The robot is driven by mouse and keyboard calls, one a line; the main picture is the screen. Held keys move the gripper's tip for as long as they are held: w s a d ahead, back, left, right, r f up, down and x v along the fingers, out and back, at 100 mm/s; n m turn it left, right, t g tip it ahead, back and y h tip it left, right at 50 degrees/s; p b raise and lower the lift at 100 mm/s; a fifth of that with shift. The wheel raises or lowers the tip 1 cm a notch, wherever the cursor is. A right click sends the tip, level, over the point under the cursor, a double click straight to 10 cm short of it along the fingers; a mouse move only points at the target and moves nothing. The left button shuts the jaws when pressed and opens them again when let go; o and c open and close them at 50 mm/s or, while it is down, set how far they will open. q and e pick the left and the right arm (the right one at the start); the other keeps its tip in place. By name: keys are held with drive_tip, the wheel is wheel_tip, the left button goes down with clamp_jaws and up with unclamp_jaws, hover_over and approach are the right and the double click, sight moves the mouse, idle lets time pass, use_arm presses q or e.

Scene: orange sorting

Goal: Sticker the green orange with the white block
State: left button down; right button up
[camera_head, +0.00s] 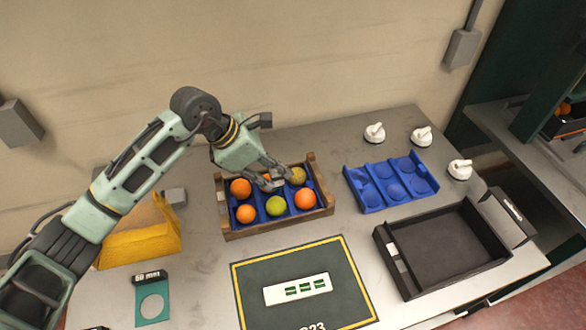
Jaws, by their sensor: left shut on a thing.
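A wooden crate with a blue insert (230,233) holds several oranges. The green orange (276,206) sits in the front middle cell. A duller olive-brown fruit (298,175) is at the back right. My left gripper (274,180) reaches into the back row of the crate from above. It is shut on the back middle orange (267,177), which its fingers mostly hide. A white block with green stickers (273,295) lies flat on a dark mat with a yellow border (250,318), in front of the crate. My right gripper is not in view.
An empty blue tray (372,201) and a black bin (403,283) stand to the right. White knobbed objects (422,136) are at the back right. A yellow bin (140,250), a grey block (175,195) and a green ring gauge (139,312) are on the left.

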use_arm(q)
drive_tip(key=shift+w+a, duration=0.1)
drive_tip(key=shift+a, duration=0.05)
drive_tip(key=shift+s+a+f, duration=0.3)
drive_tip(key=shift+a+f, duration=0.1)
drive_tip(key=shift+f, duration=0.05)
drive_tip(key=shift+f+b, duration=0.35)
drive_tip(key=shift+w+d+f+b, duration=0.1)
drive_tip(key=shift+f+b, duration=0.25)
drive_tip(key=shift+f, duration=0.6)
drive_tip(key=shift+w+d+f+b, duration=0.1)
drive_tip(key=shift+f+b, duration=0.25)
drive_tip(key=shift+f, duration=0.75)
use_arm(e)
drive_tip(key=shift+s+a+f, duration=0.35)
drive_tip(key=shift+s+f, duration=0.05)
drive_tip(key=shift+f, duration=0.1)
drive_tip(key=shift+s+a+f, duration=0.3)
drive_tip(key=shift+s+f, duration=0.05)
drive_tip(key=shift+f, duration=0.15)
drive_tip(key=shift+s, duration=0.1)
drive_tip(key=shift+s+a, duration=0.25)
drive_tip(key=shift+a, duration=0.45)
